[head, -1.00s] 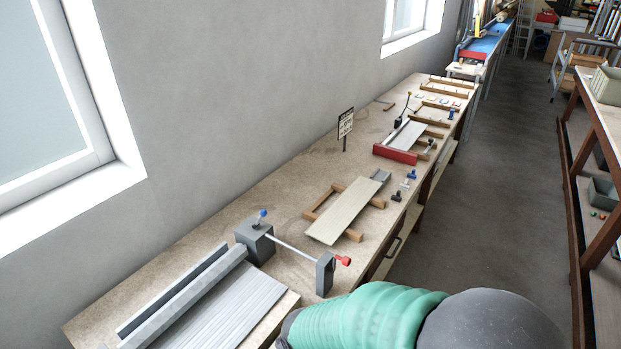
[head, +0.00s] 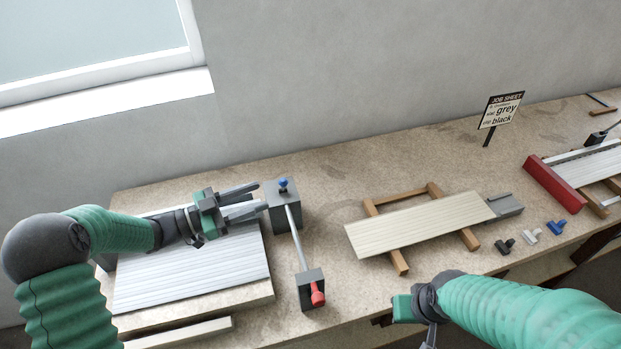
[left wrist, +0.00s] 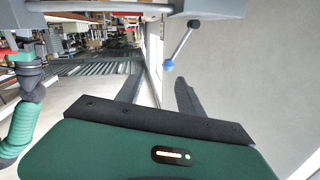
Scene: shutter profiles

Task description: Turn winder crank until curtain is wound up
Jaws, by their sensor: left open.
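The winder is a grey box (head: 285,212) with a crank that ends in a blue knob (head: 283,183). In the left wrist view the crank arm (left wrist: 182,42) slants down from a dark pivot to the blue knob (left wrist: 168,65). The pale grey slatted curtain (head: 190,275) lies spread flat on the bench, left of the box. My left gripper (head: 262,198) is open and empty above the curtain, its fingers pointing at the box. In the left wrist view the knob shows beyond and between the open fingertips (left wrist: 159,82). My right gripper (head: 430,338) is cut off at the bottom edge.
A rod (head: 296,237) runs from the box to a grey block (head: 311,291) with a red handle (head: 318,295). A beige slatted panel (head: 420,225) lies on a wooden frame. A job sheet sign (head: 500,108) stands behind. Bare bench lies between rod and panel.

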